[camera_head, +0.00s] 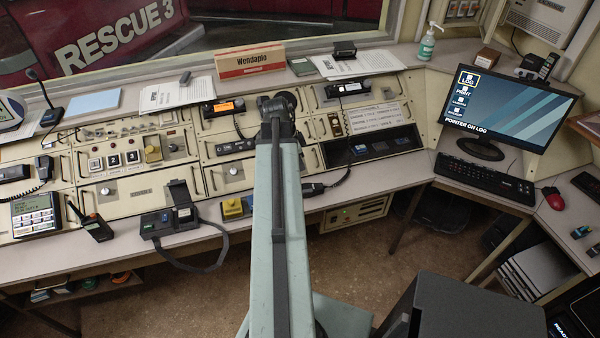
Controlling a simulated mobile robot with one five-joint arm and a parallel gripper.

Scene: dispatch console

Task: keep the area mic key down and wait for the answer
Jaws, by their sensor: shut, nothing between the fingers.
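My arm reaches up the middle of the picture over the console (225,178). Its dark joint shows at the top, but my gripper and its fingers do not show; the arm may hide them. A gooseneck microphone (40,90) stands on the ledge at the far left. Three square keys in pale frames (113,160) sit on the left panel, with a yellow block-like control (153,150) to their right.
Floor shows below.

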